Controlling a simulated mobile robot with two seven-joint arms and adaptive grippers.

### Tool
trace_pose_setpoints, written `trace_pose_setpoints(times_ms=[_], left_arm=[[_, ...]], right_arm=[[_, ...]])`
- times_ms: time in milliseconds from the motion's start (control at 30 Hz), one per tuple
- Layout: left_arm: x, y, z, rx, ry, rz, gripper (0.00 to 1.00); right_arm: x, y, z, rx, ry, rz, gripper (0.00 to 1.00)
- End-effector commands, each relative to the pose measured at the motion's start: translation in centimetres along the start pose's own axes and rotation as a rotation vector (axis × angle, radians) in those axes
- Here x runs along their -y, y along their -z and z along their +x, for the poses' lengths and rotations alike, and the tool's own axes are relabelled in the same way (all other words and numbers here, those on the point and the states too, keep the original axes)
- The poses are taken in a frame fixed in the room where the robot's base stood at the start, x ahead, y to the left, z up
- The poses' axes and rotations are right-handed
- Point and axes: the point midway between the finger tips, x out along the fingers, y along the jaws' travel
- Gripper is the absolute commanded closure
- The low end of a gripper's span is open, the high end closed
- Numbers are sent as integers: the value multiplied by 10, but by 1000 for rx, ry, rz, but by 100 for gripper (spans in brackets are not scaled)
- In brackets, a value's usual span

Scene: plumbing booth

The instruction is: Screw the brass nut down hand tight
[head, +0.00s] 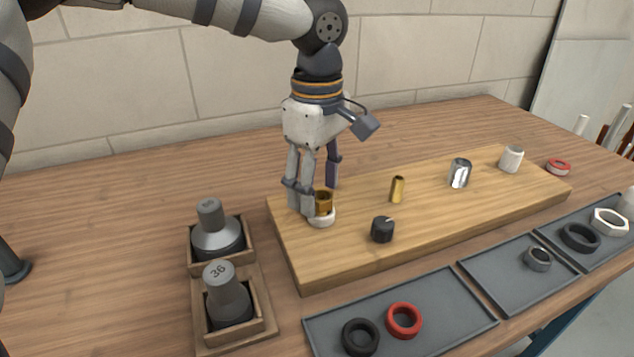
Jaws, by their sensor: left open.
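The brass nut (324,203) is on a white round fitting (321,219) near the left end of a wooden board. My left gripper (318,196) points straight down over the nut, its fingers open and spread around it. The near fingers hide the nut's left part. One finger stands behind and to the right of the nut. I cannot tell whether any finger touches it. The threads under the nut are hidden. My right gripper is not in view.
The wooden board (440,227) also bears a dark knob (382,229), a brass post (397,189), a chrome fitting (460,173) and a white fitting (512,158). Grey trays (440,301) with rings lie in front. A wooden holder (257,284) with grey weights stands at left.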

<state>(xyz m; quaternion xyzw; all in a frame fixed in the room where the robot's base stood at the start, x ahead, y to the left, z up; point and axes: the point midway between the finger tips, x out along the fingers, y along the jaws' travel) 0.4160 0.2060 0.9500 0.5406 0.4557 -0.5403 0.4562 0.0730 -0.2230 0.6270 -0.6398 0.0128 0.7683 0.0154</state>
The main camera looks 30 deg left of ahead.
Motion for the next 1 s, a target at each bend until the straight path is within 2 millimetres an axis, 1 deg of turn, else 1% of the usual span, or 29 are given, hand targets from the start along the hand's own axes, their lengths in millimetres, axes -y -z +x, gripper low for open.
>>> trace_pose_setpoints(times_ms=[267, 367, 400, 467, 500, 600, 667, 800, 967, 1000], left_arm=[[0, 0, 3, -1, 0, 0, 47], [0, 0, 2, -1, 0, 0, 67], [0, 0, 2, -1, 0, 0, 76], [0, 0, 2, -1, 0, 0, 90], [0, 0, 2, -1, 0, 0, 99], [0, 0, 3, 0, 0, 3, 99], [0, 0, 3, 2, 2, 64, 99], [-3, -1, 5, 3, 1, 388, 99], [-4, -2, 5, 2, 1, 572, 99], [-4, -2, 6, 3, 3, 646, 99]], right_arm=[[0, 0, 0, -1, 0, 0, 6], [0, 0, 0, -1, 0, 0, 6], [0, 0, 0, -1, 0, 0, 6], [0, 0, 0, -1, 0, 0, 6], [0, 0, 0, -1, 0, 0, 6], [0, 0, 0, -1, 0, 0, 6], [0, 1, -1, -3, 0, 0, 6], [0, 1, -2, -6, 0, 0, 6], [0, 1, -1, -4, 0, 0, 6], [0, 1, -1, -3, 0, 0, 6]])
